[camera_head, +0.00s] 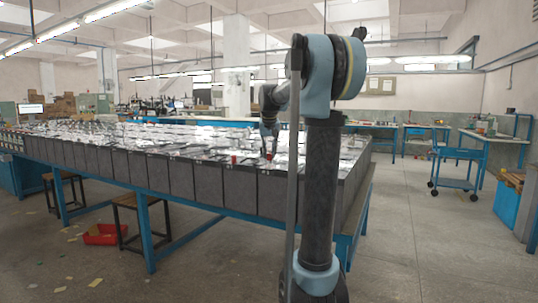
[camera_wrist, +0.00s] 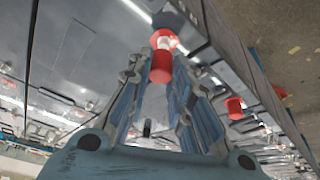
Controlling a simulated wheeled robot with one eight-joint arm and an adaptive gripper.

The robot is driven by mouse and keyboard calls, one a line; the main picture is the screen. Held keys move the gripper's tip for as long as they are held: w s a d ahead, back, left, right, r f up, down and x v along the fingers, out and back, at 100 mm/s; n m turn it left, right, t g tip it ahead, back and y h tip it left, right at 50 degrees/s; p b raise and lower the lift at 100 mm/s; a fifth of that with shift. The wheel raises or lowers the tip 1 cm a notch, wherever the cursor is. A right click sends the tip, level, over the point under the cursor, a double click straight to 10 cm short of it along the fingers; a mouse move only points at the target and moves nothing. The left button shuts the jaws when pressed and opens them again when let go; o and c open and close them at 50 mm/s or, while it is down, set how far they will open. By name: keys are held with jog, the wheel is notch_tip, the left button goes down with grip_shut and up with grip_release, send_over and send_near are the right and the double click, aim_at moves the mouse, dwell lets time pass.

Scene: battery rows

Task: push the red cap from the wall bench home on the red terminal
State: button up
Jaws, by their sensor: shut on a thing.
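My gripper (camera_wrist: 160,72) is shut on a red cap (camera_wrist: 160,68), a short red cylinder between the fingertips in the wrist view. Just beyond the cap is a red and white piece (camera_wrist: 163,39), which looks like the red terminal; it lines up with the cap. I cannot tell whether the cap touches it or is seated on it. In the head view my gripper (camera_head: 270,133) points down at the near edge of the battery rows (camera_head: 215,185), with a small red spot (camera_head: 268,156) under it.
Another red cap-like piece (camera_wrist: 234,107) stands on the batteries to the right in the wrist view; a red piece (camera_head: 234,159) also shows left of my gripper in the head view. Stools (camera_head: 140,203) and a red bin (camera_head: 103,235) are by the table. A blue cart (camera_head: 455,168) stands right.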

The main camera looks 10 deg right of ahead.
jog(key=shift+f, duration=1.45)
dwell(2.1)
jog(key=o, duration=1.4)
jog(key=shift+r, duration=3.5)
